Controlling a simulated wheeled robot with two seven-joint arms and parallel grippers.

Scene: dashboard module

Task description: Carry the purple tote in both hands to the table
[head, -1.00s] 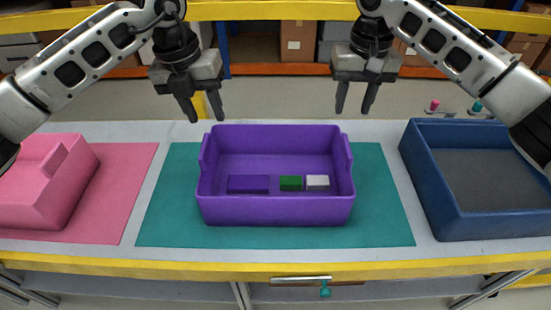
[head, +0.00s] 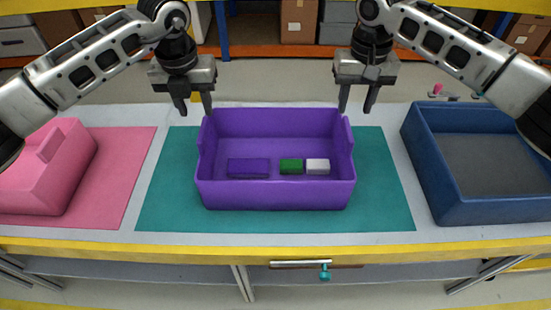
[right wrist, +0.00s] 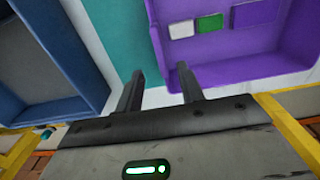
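The purple tote (head: 275,195) sits upright on a teal mat (head: 385,200) on a grey worktop. In it lie a purple block (head: 248,167), a green block (head: 291,167) and a white block (head: 317,167). My left gripper (head: 195,108) is open and empty at the tote's back left corner. My right gripper (head: 356,108) is open and empty at the back right corner. In the right wrist view, one finger of the right gripper (right wrist: 160,88) is close to the tote's side wall (right wrist: 158,50); I cannot tell whether they touch.
A pink bin (head: 40,180) stands on a pink mat (head: 118,185) at the left. A dark blue bin (head: 490,210) stands at the right. A yellow edge (head: 180,250) runs along the worktop's front. Shelves with boxes (head: 298,25) are behind.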

